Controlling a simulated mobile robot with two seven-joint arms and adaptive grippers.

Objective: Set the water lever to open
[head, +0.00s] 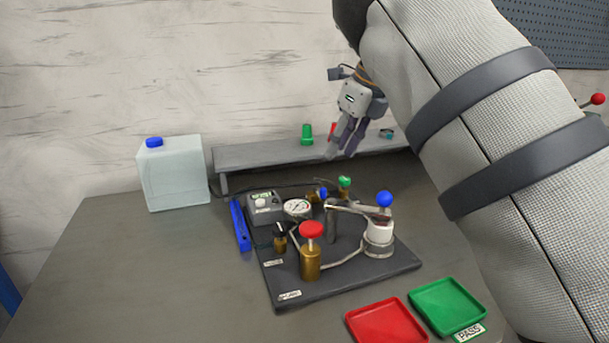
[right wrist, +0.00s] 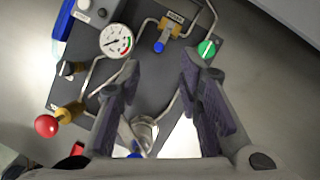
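A small brass valve with a blue handle (head: 321,194) stands at the back of the dark base plate (head: 295,296). I take it for the water lever. In the right wrist view its blue handle end (right wrist: 160,47) shows below the brass body and a small, hardly legible label. Whether it is open or closed I cannot tell. My right gripper (head: 343,150) is open and empty, above and behind the plate. In the right wrist view its fingers (right wrist: 158,75) are spread, with the valve beyond and between them. My left gripper is not in view.
A green knob (right wrist: 207,49) is close to the valve. A pressure gauge (head: 298,208), a red-knobbed brass part (head: 311,230) and a blue-ball lever (head: 384,199) share the plate. A grey shelf (head: 260,155) runs behind. Red (head: 385,322) and green (head: 447,306) trays lie in front.

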